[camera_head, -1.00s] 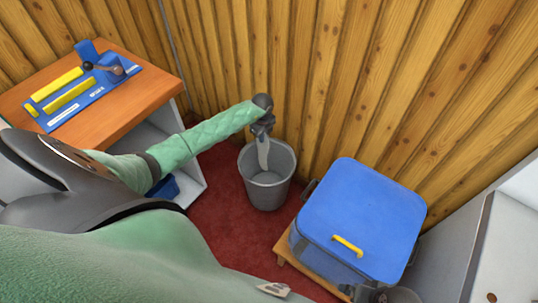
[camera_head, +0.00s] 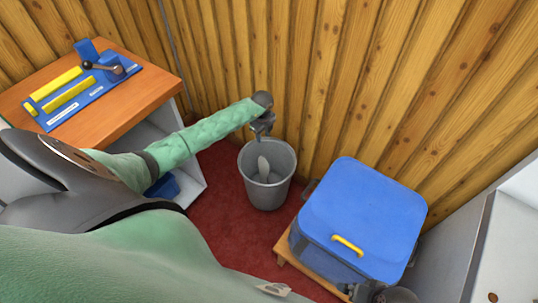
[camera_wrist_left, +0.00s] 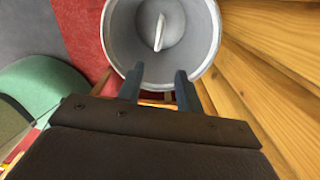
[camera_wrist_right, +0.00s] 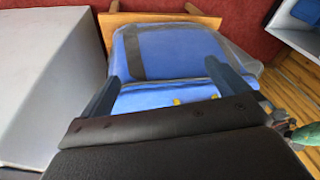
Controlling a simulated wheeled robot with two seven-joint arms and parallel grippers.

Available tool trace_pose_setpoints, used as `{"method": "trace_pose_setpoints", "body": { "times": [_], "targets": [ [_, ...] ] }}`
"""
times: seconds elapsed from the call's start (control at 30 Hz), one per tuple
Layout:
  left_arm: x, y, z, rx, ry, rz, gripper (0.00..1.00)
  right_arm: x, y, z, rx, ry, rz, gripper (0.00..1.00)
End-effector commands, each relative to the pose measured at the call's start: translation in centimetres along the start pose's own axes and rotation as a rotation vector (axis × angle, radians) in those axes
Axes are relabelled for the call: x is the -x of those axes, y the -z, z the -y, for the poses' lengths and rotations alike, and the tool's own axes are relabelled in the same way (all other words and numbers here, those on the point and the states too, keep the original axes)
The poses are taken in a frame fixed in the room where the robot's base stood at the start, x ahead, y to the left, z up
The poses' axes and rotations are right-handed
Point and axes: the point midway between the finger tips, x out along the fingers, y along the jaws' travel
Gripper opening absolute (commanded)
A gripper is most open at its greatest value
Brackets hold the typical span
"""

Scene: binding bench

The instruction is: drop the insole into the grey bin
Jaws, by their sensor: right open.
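The grey bin (camera_head: 268,190) stands on the red floor near the wooden wall. The pale insole (camera_head: 263,166) is inside the bin's opening, apart from my gripper. In the left wrist view the insole (camera_wrist_left: 160,32) shows narrow within the bin (camera_wrist_left: 205,45), below the fingertips; I cannot tell whether it touches the bottom. My left gripper (camera_head: 262,136) is above the bin's rim, and its fingers (camera_wrist_left: 158,85) are spread with nothing between them. My right gripper (camera_wrist_right: 162,82) is open over the blue box (camera_wrist_right: 170,50) and holds nothing.
The blue box with a yellow handle (camera_head: 347,245) sits on a low wooden stand (camera_head: 283,252) right of the bin. A wooden-topped table (camera_head: 120,115) at the left bears a blue device (camera_head: 85,92) with yellow bars. Red floor is free between them.

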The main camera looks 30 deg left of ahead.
Motion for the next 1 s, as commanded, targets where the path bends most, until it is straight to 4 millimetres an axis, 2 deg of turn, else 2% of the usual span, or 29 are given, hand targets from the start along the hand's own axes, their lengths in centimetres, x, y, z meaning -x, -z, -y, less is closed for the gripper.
{"method": "trace_pose_setpoints", "body": {
  "times": [0.2, 0.43, 0.6, 1.0],
  "targets": [
    [3.4, -0.1, 0.1, -0.001, 0.003, 0.002, 0.36, -1.0, 0.3, 0.6, 0.007, 0.014, -0.024, 1.00],
    [6.0, -0.1, 0.0, -0.001, 0.001, 0.001, 0.36, -1.8, 0.6, 1.1, 0.016, 0.026, -0.042, 1.00],
    [6.7, 0.0, 0.0, 0.000, 0.000, 0.000, 0.36, -2.1, 0.5, 1.0, 0.017, 0.026, -0.041, 1.00],
    [6.7, 0.0, 0.0, 0.000, 0.000, -0.001, 0.36, -2.0, 0.5, 1.1, 0.014, 0.028, -0.041, 1.00]
  ]
}}
